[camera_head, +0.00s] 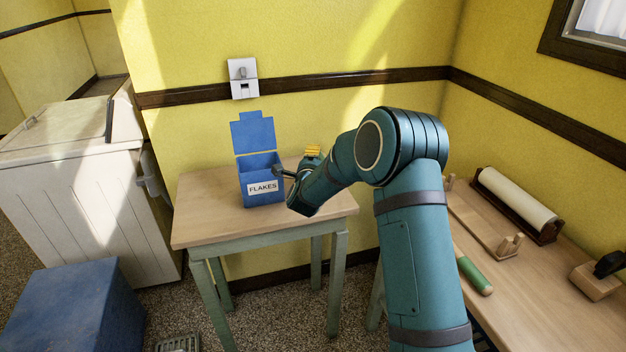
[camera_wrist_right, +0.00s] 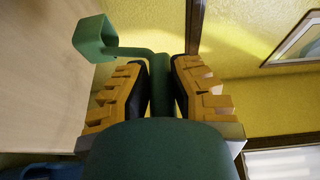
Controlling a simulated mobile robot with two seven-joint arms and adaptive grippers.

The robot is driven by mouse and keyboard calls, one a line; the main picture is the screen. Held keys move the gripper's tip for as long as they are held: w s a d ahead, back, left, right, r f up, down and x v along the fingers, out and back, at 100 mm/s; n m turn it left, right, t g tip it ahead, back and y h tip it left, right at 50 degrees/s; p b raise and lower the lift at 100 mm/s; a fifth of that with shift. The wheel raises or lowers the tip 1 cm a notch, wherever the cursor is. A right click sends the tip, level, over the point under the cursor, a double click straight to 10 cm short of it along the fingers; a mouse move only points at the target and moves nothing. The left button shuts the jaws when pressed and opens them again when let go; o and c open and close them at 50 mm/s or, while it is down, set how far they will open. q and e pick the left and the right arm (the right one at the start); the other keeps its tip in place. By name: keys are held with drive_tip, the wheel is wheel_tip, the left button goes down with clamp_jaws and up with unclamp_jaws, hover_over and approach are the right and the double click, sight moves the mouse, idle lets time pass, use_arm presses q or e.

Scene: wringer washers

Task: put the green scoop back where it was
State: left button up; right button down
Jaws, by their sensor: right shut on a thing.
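The green scoop (camera_wrist_right: 92,38) is in the right wrist view, its square cup at the upper left and its bent handle running down between the fingers. My right gripper (camera_wrist_right: 160,75) is shut on the handle, a yellow pad on each side. In the head view this gripper (camera_head: 311,153) is above the small table (camera_head: 215,218), just right of the blue FLAKES box (camera_head: 262,198). The box stands upright with its lid raised. My left gripper is not in view.
A white chest (camera_head: 75,165) stands left of the table, with a blue block (camera_head: 75,310) in front. A wooden bench (camera_head: 540,280) at right holds a paper roll (camera_head: 518,200) and a green cylinder (camera_head: 474,273). The table's left part is bare.

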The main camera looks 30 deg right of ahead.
wheel_tip(320, 180, down, 6)
drive_tip(key=shift+f+b, duration=0.15)
drive_tip(key=shift+b, duration=0.25)
drive_tip(key=shift+f, duration=0.15)
drive_tip(key=c, duration=1)
unclamp_jaws()
